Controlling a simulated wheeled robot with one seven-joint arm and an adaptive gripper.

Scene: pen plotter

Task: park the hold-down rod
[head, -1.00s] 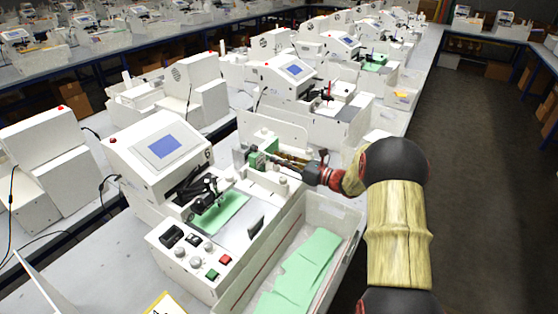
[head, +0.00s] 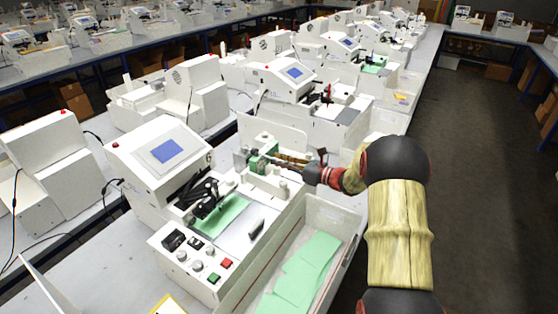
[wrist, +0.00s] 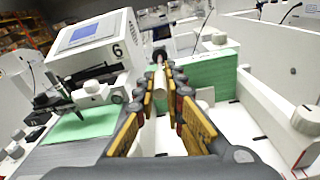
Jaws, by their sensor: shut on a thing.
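The hold-down rod (wrist: 159,57) shows in the wrist view as a thin rod with a dark round tip, between my fingertips. My gripper (wrist: 163,88) has yellow-padded fingers, close together at the tips and shut on the rod. Beside it on the right stands a block of green cards (wrist: 208,72), upright in the plotter's feed. In the head view my gripper (head: 280,160) reaches in from the right over the back of plotter number 6 (head: 150,185), at the green cards (head: 262,163). The rod is mostly hidden there, and I cannot tell its seat.
A black pen arm (head: 205,195) stands over a green card (head: 222,217) on the bed. Control knobs and red and green buttons (head: 227,264) are in front. A bin with green sheets (head: 305,270) lies right of the plotter. White walls (wrist: 275,65) stand close to my gripper's right.

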